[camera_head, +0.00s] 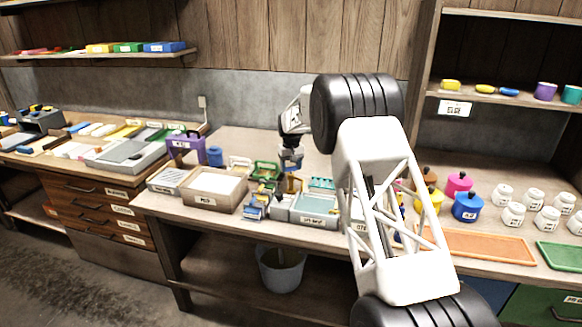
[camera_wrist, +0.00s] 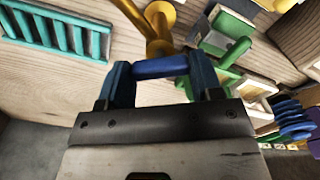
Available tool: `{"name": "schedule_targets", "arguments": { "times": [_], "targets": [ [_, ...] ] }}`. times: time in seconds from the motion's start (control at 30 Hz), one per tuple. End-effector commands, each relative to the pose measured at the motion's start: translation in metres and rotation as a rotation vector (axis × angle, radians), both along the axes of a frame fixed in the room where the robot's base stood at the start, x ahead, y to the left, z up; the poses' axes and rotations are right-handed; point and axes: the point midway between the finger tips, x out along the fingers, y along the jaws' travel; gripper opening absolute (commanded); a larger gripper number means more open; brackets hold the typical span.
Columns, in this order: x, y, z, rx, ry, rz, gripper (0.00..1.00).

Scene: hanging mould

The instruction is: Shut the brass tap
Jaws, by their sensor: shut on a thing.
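The brass tap (camera_wrist: 160,22) is at the top centre of the wrist view, with a yellow metal stem and a blue lever handle (camera_wrist: 160,67) across its near end. My gripper (camera_wrist: 158,72) has its two blue fingers on either end of the handle, shut on it. In the head view my gripper (camera_head: 291,166) reaches down to the bench, and a small part of the brass tap (camera_head: 293,183) shows just below it. The rest of the tap is hidden in that view, and I cannot tell how far the handle is turned.
A teal slotted rack (camera_wrist: 55,35) is left of the tap in the wrist view. Green clamp-like pieces (camera_head: 264,171) stand close by the gripper. A shallow wooden box (camera_head: 212,201) and a grey tray (camera_head: 316,220) sit nearby. A bucket (camera_head: 281,272) stands under the bench. Coloured pots (camera_head: 467,207) are at right.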

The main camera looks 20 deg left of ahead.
Motion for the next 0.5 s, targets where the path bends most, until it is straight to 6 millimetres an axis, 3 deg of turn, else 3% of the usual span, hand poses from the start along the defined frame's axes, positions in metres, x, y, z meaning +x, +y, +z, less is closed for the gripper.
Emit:
{"name": "schedule_targets", "arguments": {
  "times": [0.5],
  "targets": [
    [-0.0003, -0.0002, 0.0003, -0.001, 0.001, -0.439, 0.36]
  ]
}}
